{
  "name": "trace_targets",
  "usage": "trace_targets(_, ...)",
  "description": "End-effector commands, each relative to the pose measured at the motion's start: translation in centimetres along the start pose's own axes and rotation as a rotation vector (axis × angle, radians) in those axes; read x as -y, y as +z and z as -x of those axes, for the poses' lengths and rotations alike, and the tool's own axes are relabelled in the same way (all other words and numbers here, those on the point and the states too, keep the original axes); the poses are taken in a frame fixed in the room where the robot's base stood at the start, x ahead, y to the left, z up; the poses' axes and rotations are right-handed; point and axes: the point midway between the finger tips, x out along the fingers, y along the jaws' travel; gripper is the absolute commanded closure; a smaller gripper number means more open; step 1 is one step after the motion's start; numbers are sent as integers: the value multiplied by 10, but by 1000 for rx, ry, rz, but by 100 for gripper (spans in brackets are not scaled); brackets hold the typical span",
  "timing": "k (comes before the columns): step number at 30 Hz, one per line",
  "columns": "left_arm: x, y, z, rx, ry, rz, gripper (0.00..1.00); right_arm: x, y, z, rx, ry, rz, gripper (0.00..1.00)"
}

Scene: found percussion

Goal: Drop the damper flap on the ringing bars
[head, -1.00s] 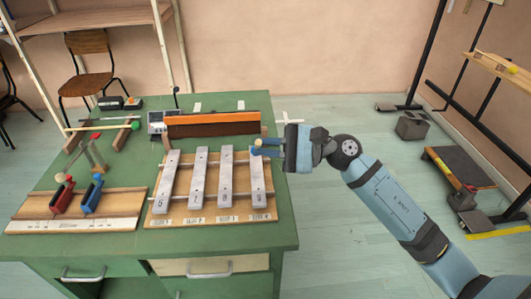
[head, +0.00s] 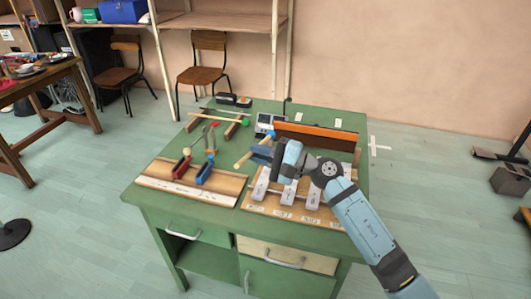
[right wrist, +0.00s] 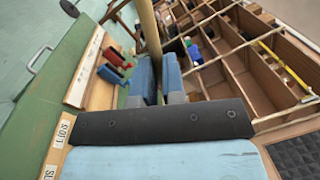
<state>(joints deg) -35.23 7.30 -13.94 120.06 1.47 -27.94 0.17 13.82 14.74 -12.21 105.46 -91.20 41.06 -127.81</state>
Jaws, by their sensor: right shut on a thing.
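The damper flap (head: 315,137), a long orange-brown board with a dark face, stands raised behind the metal bars. The grey bars (head: 288,194) lie side by side on a wooden base (head: 268,210), partly hidden by my right arm. My right gripper (head: 260,153) is above the left side of the bars, in front of the flap's left end and apart from it. It is shut on a pale wooden stick (head: 243,161) with a blue end (head: 271,135). In the right wrist view the stick (right wrist: 148,28) stands between the blue fingers. My left gripper is out of view.
A board with a red block (head: 181,167) and a blue block (head: 205,171) lies left of the bars. A green-headed stick (head: 245,121) rests on a rack behind. A small grey box (head: 264,123) stands near the flap's left end. The table's front left corner is clear.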

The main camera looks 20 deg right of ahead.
Motion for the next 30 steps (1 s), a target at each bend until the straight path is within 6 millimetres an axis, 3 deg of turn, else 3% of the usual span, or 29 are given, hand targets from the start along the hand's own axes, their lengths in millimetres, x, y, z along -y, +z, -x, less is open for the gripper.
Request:
trace_targets(19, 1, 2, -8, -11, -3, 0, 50, -2, -4, -3, -10, -2, 24, 100)
trace_targets(30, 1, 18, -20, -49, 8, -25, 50, -45, -20, 3, -10, -2, 21, 100)
